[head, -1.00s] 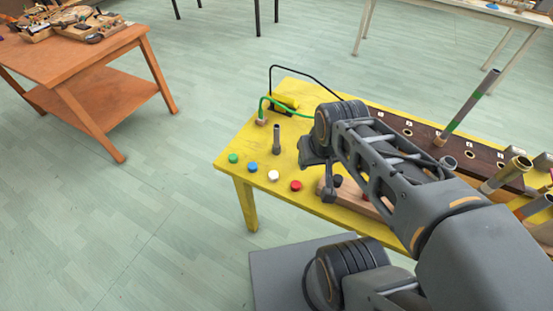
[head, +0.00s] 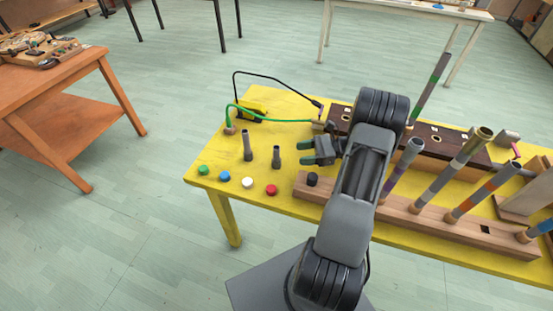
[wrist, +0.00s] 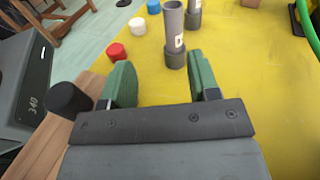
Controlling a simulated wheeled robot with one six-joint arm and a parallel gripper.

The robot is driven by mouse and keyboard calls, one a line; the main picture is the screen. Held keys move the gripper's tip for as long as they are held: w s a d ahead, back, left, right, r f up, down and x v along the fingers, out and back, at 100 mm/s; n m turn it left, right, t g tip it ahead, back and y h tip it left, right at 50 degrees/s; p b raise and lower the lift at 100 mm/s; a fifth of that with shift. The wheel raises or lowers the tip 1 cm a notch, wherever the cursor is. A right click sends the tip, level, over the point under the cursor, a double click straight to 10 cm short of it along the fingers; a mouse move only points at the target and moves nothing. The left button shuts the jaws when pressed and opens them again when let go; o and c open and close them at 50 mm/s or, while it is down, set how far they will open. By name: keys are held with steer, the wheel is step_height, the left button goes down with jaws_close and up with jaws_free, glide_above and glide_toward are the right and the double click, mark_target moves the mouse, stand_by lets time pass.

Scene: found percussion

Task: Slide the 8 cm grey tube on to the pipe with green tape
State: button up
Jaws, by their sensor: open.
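Two grey tubes stand upright on the yellow table: a taller one (head: 247,147) at left and a shorter one (head: 276,157) nearer my gripper. I cannot read which is 8 cm. My gripper (head: 301,153) is open and empty, just right of the shorter tube. In the wrist view, the nearer tube (wrist: 174,38), with a white label, stands just beyond the green fingertips (wrist: 160,68), right of their middle; the other tube (wrist: 193,18) is behind it. The pipe with green tape (head: 430,88) stands tilted in the picture behind my arm; its base is hidden.
A wooden rail (head: 470,233) with a black knob (head: 312,179) and several taped pipes, one with purple tape (head: 400,170), runs along the front. A dark holed board (head: 440,143) lies behind. Coloured buttons (head: 248,182) line the front left; a green cable (head: 270,118) loops at back.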

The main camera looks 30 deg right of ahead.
mark_target(276, 157)
steer(key=shift+s+d+f+m+t, duration=0.1)
steer(key=shift+d+f+m+t, duration=0.75)
steer(key=shift+d, duration=0.2)
steer(key=shift+a+f+t, duration=0.1)
steer(key=shift+f+t, duration=0.05)
steer(key=shift+t, duration=0.1)
steer(key=p+x, duration=0.1)
steer(key=x, duration=0.6)
steer(key=shift+w+a, duration=0.25)
steer(key=shift+a, duration=0.05)
steer(key=shift+r+p+x, duration=0.15)
steer(key=shift+p+x, duration=0.15)
steer(key=shift+x, duration=1.05)
steer(key=shift+r+p+x, duration=0.15)
steer(key=shift+p+x, duration=0.1)
steer(key=shift+x, duration=1.05)
steer(key=shift+s, duration=0.1)
steer(key=shift+c, duration=0.2)
steer(key=c, duration=1)
